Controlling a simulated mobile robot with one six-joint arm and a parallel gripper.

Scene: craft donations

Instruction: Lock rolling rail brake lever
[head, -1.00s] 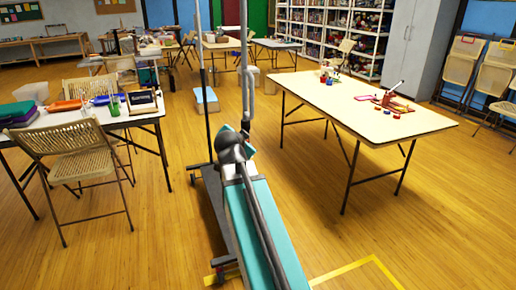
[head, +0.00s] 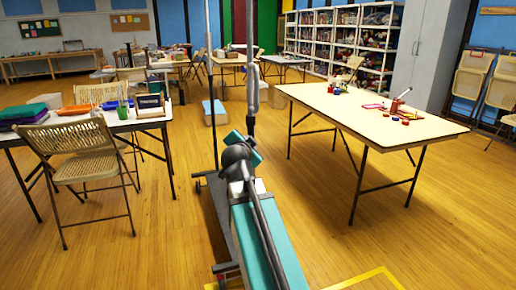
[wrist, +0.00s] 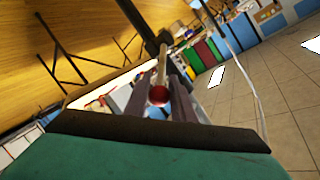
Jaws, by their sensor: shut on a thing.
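The rolling rail stands in the middle of the head view, seen nearly end-on, with a dark base (head: 222,222), thin upright posts (head: 213,90) and small casters. Something red (head: 221,277) shows by the near caster, too small to make out. In the wrist view my gripper (wrist: 157,92) is shut around a pale, rod-like lever with a red round knob (wrist: 158,96) at its end. A dark cylindrical part (wrist: 152,38) lies just beyond it. My arm hides part of the rail in the head view, and I cannot make out the gripper there.
A cream table (head: 375,115) with small craft items stands to the right. A folding chair (head: 75,160) and another table (head: 130,122) stand to the left. Yellow floor tape (head: 375,275) lies at the lower right. The wooden floor between is clear.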

